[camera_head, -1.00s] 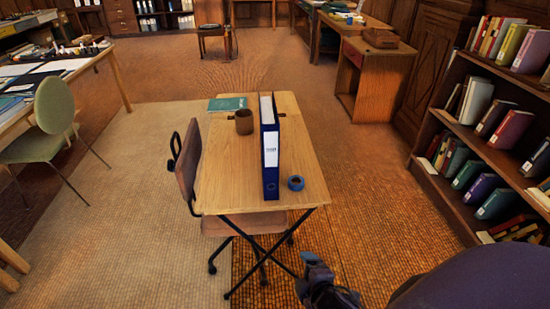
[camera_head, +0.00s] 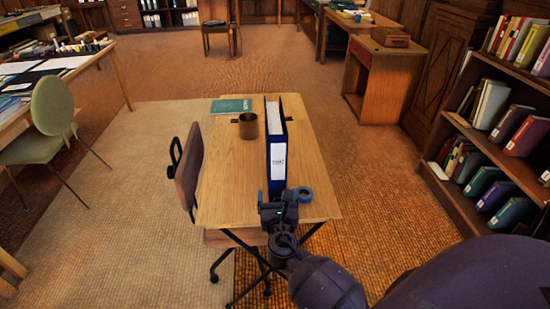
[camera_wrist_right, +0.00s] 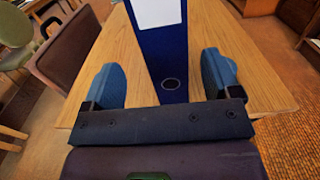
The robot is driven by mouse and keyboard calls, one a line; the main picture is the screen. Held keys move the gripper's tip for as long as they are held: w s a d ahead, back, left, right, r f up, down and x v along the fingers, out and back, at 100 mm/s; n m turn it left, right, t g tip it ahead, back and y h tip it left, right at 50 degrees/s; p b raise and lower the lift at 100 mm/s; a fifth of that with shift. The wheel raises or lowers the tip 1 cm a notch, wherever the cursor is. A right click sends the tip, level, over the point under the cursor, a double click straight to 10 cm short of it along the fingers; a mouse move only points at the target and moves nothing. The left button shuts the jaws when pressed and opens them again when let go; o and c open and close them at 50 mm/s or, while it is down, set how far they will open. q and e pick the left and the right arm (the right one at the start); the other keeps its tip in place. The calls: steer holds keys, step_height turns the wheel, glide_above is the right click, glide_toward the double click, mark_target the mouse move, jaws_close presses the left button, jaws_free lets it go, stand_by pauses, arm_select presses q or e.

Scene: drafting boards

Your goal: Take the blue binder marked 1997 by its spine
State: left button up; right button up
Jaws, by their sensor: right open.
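The blue binder (camera_head: 289,125) stands upright on the small wooden table (camera_head: 227,195), its spine facing me. A white label (camera_head: 278,160) is on the spine; its print is too small to read surely. In the right wrist view the spine (camera_wrist_right: 165,45) shows a white label and a round finger hole low down. My right gripper (camera_head: 277,196) is open at the low front of the spine. In the wrist view its fingers (camera_wrist_right: 164,78) appear on either side of the spine, with gaps; I cannot tell how deep they reach. My left gripper is out of view.
A brown mug (camera_head: 248,126) and a teal book (camera_head: 231,106) are on the table's far left. A chair (camera_head: 188,170) stands at the table's left; a bookshelf (camera_head: 490,160) is at the right.

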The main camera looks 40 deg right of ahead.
steer(key=shift+d+r+x, duration=0.1)
steer(key=shift+x, duration=1.8)
steer(key=shift+d+r+x, duration=0.1)
steer(key=shift+x, duration=1.8)
steer(key=shift+s, duration=0.1)
steer(key=c, duration=1.1)
steer(key=shift+r, duration=0.1)
steer(key=c, duration=0.3)
